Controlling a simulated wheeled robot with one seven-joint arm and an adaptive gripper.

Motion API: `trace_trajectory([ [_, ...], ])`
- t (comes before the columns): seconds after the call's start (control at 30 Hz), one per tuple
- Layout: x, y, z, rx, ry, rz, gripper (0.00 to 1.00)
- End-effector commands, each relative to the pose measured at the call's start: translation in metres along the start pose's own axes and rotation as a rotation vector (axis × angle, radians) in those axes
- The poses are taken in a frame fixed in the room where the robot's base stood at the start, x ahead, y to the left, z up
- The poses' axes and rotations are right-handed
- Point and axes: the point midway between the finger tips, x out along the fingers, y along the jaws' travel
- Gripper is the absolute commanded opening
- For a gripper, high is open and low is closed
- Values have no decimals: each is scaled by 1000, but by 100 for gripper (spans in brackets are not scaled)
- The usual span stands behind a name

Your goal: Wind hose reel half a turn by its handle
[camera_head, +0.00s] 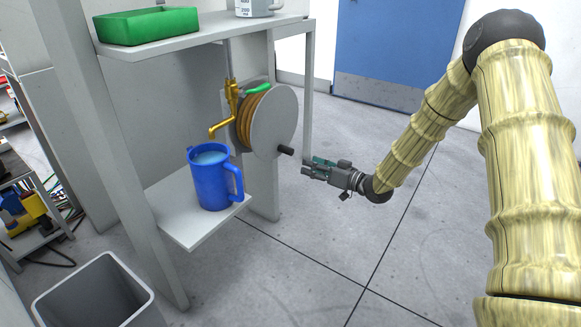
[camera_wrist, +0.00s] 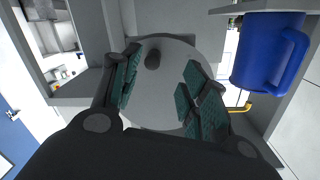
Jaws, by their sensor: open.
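The hose reel (camera_head: 271,122) has a round grey side disc and a coiled brown hose, and is mounted beside the shelf frame. Its short black handle (camera_head: 286,150) sticks out from the lower right of the disc. My gripper (camera_head: 309,169) is just right of and slightly below the handle, apart from it. In the wrist view my gripper (camera_wrist: 158,92) is open with its green pads spread in front of the grey disc (camera_wrist: 165,95). The black handle also shows there (camera_wrist: 152,60), at the upper left between the fingers, nearer the left one.
A blue jug (camera_head: 212,180) with liquid stands on the lower shelf (camera_head: 205,232), left of the reel. A brass tap (camera_head: 231,100) is above it. A green tray (camera_head: 148,26) is on the upper shelf. A grey bin (camera_head: 95,295) is at lower left. The floor at right is clear.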

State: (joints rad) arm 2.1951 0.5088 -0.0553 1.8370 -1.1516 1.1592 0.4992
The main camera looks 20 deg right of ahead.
Motion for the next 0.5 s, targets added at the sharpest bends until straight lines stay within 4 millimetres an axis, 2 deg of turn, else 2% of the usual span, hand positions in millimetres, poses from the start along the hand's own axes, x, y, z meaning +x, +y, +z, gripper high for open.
trace_trajectory([
  [0.1,0,11,-5,-22,34,-34,45],
  [0.3,0,15,-15,-36,53,-59,45],
  [0.5,18,14,-15,-37,54,-62,45],
])
